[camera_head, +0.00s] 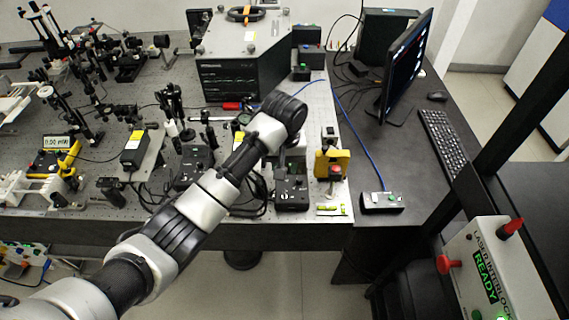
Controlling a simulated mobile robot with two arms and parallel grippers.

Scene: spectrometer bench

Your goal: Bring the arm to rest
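My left arm (208,200) comes in from the lower left and reaches up and to the right over the front of the optical bench (265,210). Its dark rounded end joint (284,113) is above the bench, in front of the large dark instrument box (245,75). My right arm and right gripper are not in view.
Optical mounts (60,95) crowd the bench's left side. Near the arm are a black control box (291,192) and a yellow box with a red button (333,165). A monitor (405,65) and keyboard (443,140) stand right; a laser interlock panel (490,265) reads READY.

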